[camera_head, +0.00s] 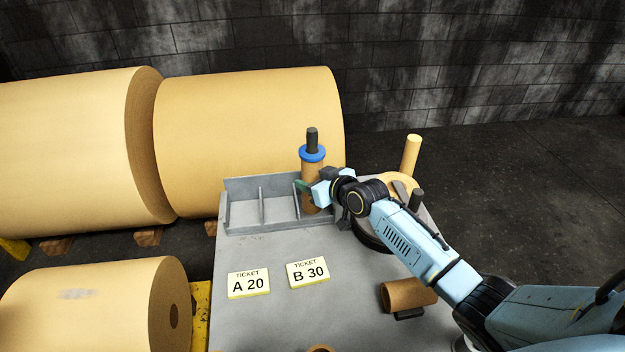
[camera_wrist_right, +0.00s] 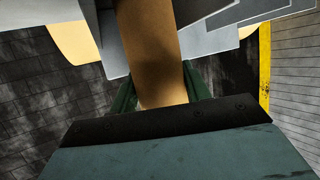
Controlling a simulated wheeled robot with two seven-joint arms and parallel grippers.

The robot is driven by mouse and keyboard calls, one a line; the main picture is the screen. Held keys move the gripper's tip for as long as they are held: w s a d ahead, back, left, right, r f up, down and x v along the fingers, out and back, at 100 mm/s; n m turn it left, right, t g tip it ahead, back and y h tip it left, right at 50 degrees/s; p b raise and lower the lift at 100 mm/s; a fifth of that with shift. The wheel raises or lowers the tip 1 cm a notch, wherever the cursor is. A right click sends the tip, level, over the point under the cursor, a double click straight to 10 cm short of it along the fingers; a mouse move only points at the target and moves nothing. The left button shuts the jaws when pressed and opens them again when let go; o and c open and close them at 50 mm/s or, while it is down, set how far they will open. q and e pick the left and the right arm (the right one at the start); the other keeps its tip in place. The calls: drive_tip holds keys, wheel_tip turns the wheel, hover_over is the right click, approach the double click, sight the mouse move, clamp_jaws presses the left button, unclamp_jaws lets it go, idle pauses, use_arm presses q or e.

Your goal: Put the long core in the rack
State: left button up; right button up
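A brown core (camera_head: 312,172) stands upright at the right end of the grey rack (camera_head: 262,229). A blue ring (camera_head: 312,153) and a dark rod (camera_head: 312,136) show at its top. My right gripper (camera_head: 309,188) reaches it from the right. In the right wrist view, the brown core (camera_wrist_right: 150,50) runs between the green fingers (camera_wrist_right: 160,95), which press close on both sides of it. Whether the core's lower end rests inside the rack's right compartment or just above it, I cannot tell. My left gripper is not in view.
A yellow tube (camera_head: 411,154) stands upright at the table's right back. A short brown core (camera_head: 407,294) lies at the right front. Ticket A 20 (camera_head: 248,283) and ticket B 30 (camera_head: 308,273) lie before the rack. The table's front middle is mostly clear.

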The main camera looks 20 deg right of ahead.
drive_tip(key=o, duration=0.5)
drive_tip(key=shift+c, duration=0.2)
drive_tip(key=shift+r, duration=0.15)
drive_tip(key=p+v, duration=0.2)
drive_tip(key=v, duration=1)
